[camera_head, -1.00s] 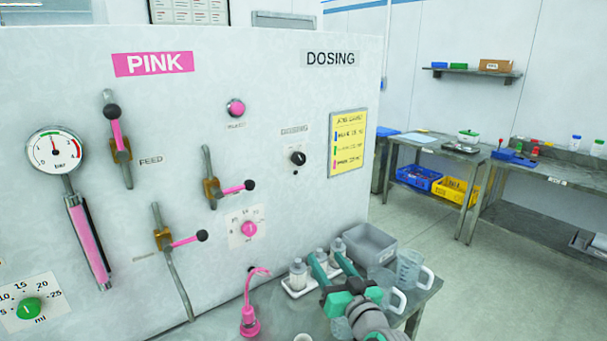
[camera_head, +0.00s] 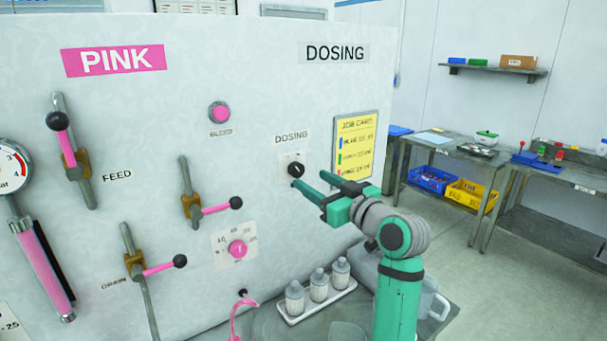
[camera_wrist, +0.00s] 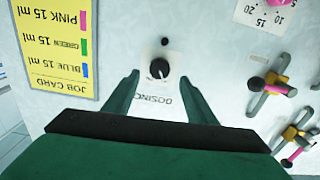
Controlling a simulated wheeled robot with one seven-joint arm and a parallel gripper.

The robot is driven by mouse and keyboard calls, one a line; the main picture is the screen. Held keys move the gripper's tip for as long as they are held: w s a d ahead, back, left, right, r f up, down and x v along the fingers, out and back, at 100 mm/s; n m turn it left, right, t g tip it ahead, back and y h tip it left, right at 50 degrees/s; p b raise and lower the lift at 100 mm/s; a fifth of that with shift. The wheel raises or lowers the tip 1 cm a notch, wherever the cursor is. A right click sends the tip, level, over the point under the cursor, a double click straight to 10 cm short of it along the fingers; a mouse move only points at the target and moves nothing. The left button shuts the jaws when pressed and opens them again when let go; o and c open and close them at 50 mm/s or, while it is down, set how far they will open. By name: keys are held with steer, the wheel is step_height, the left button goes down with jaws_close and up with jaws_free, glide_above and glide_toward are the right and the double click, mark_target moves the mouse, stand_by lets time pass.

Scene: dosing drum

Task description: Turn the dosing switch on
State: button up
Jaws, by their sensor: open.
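The dosing switch (camera_head: 295,170) is a small black rotary knob on a white plate, under the word DOSING on the white panel (camera_head: 230,60). My gripper (camera_head: 308,182) is raised in front of the panel, its green fingers open and pointing at the panel close to the knob. In the wrist view the knob (camera_wrist: 159,69) appears upside down between and just beyond the two open fingertips of my gripper (camera_wrist: 160,85). The fingers look apart from the knob. A small dark dot (camera_wrist: 165,41) is on the panel beside it.
A yellow job card (camera_head: 355,150) hangs right of the switch. Levers with black ball ends, such as the feed lever (camera_head: 72,150), and a pink dial (camera_head: 237,248) are to the left. White bottles (camera_head: 318,285) stand in a tray below. A pink bent spout (camera_head: 240,315) rises lower left.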

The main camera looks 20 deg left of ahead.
mark_target(299, 172)
steer(key=shift+x, duration=3.05)
steer(key=c, duration=1)
